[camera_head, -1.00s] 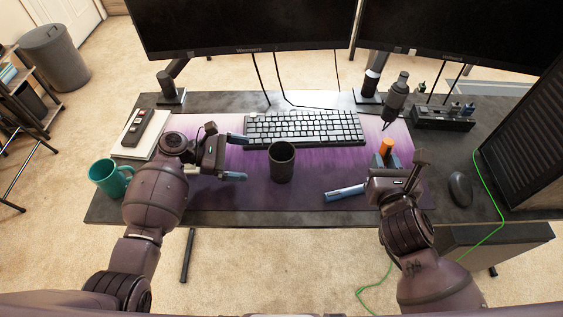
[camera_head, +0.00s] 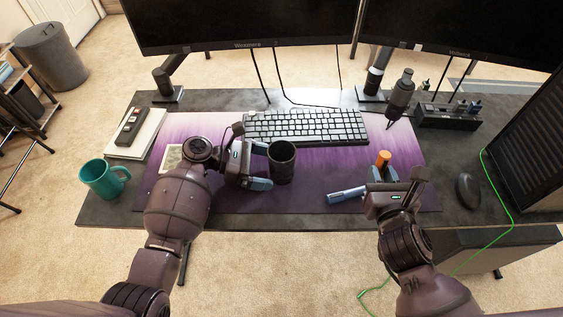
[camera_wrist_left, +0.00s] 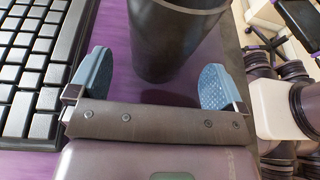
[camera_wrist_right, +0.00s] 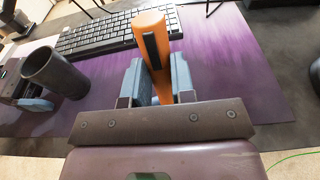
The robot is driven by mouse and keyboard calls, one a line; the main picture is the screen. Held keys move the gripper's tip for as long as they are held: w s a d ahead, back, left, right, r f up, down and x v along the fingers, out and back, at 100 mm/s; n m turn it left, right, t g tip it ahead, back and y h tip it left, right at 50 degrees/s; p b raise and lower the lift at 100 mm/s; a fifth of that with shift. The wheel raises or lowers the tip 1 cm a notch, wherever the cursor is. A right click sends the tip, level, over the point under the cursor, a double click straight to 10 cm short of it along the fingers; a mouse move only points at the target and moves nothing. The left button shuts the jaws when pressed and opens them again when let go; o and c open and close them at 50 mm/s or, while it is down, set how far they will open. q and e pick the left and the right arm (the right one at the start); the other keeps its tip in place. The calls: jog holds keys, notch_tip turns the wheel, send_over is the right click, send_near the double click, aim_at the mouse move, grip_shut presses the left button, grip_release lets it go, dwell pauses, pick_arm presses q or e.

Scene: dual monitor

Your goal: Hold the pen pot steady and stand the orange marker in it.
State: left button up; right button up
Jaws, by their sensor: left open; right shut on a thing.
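The dark pen pot (camera_head: 282,163) stands upright on the purple desk mat, in front of the keyboard. My left gripper (camera_head: 262,166) is open at the pot's left side, its blue fingers reaching to either side of it. The left wrist view shows the pot (camera_wrist_left: 170,40) between and just beyond the fingertips (camera_wrist_left: 155,85), with a gap at each side. My right gripper (camera_head: 378,178) is shut on the orange marker (camera_head: 383,158), right of the pot. In the right wrist view the marker (camera_wrist_right: 150,40) stands up from between the fingers, leaning slightly; its lower end is hidden.
The keyboard (camera_head: 306,127) lies behind the pot. A teal mug (camera_head: 104,178) stands at the left, and a mouse (camera_head: 467,190) at the right. A microphone (camera_head: 400,96) stands behind the right gripper.

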aim_at(277, 168)
pick_arm(q)
jog(key=shift+x, duration=1.7)
jog(key=shift+r, duration=0.15)
jog(key=c, duration=0.8)
jog(key=shift+o, duration=0.2)
